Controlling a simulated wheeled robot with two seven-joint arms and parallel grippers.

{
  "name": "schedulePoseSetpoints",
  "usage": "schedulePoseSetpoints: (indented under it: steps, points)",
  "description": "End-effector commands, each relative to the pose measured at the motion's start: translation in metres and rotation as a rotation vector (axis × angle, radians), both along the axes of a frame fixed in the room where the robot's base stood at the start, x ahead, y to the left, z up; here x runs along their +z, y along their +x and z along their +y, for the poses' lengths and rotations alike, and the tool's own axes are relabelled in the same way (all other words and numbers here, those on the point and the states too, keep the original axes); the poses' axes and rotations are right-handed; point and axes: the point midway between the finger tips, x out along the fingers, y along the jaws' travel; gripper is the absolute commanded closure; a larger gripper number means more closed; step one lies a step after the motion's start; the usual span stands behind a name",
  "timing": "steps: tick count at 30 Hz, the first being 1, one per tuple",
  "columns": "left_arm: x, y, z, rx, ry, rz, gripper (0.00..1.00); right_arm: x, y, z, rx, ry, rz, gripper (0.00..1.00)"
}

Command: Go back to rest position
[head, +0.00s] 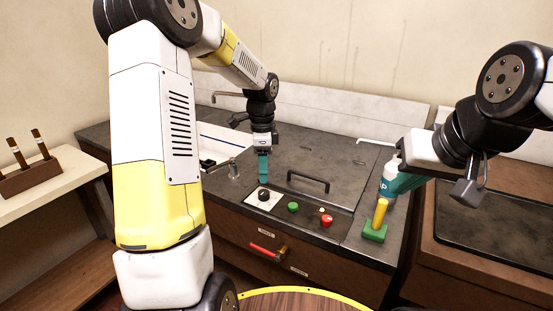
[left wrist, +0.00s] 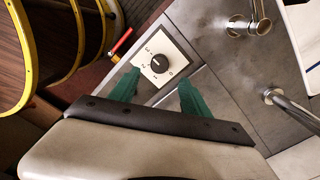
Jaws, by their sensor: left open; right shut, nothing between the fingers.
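My left gripper (head: 263,168) hangs over the dark counter, above the black dial knob (head: 263,194) on its white plate. Its teal fingers point down and are open and empty. In the left wrist view the open fingers (left wrist: 158,92) lie on either side below the knob (left wrist: 160,64), with a gap visible between them. I cannot tell for sure whether they touch the panel. My right gripper (head: 404,183) is at the right, its teal fingers shut and empty. It overlaps a soap bottle (head: 387,186) in the picture; whether they touch is unclear.
A green-based brush with a yellow handle (head: 380,213) stands at the counter's right. Green and red buttons (head: 327,221) and a lid handle (head: 308,181) are beside the knob. A red-handled valve (head: 265,250) sticks out of the front.

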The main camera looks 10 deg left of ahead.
Motion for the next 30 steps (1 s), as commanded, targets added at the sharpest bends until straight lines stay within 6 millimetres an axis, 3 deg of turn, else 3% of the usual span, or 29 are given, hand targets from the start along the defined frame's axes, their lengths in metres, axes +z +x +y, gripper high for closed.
schedulePoseSetpoints:
  steps: [4, 8, 12, 18, 24, 30]
  points:
    - [0.022, -0.012, -0.001, 0.071, 0.004, -0.035, 0.44, 0.000, 0.000, 0.000, 0.000, 0.000, 0.000, 1.00]
    - [0.061, -0.041, -0.002, 0.232, -0.007, -0.106, 0.44, 0.000, 0.000, 0.000, 0.000, 0.000, 0.000, 1.00]
    - [0.101, -0.084, -0.005, 0.454, -0.054, -0.191, 0.44, 0.000, 0.000, 0.000, 0.000, 0.000, 0.000, 1.00]
    - [0.139, -0.150, -0.009, 0.772, -0.185, -0.290, 0.44, 0.000, 0.000, 0.000, 0.000, 0.000, 0.000, 1.00]
    - [0.153, -0.208, -0.015, 1.056, -0.365, -0.338, 0.44, 0.000, 0.000, 0.000, 0.000, 0.000, 0.000, 1.00]
    - [0.153, -0.239, -0.020, 1.215, -0.494, -0.337, 0.44, 0.000, 0.000, 0.000, 0.000, 0.000, 0.000, 1.00]
